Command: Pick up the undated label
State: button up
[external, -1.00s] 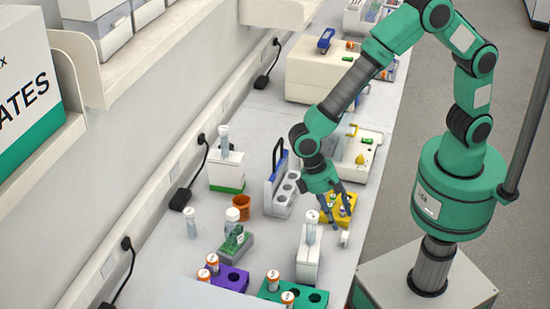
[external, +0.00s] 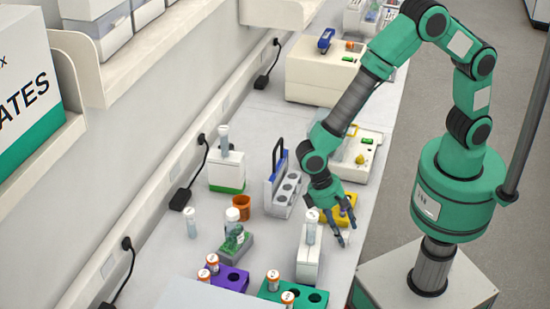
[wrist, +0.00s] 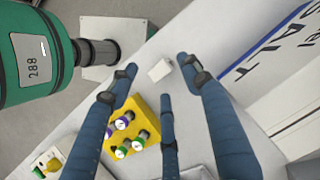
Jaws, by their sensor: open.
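A small white block-like piece (wrist: 160,69), perhaps the label, lies on the pale bench near its edge in the wrist view. I cannot read any date or writing on it. My gripper (wrist: 158,80) is open, with its blue fingers spread around this piece in the picture and nothing between them. The gripper also shows in the external view (external: 338,233), low over the bench edge, fingers pointing down. There the fingers largely hide the white piece.
A yellow rack (wrist: 133,128) with several capped vials stands close beside the fingers. A white box (external: 308,262) with a vial on top stands nearby. Green (external: 318,297) and purple (external: 232,278) racks are at the front.

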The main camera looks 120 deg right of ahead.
aim_at(344, 235)
jog(key=shift+x, duration=1.55)
jog(key=c, duration=0.8)
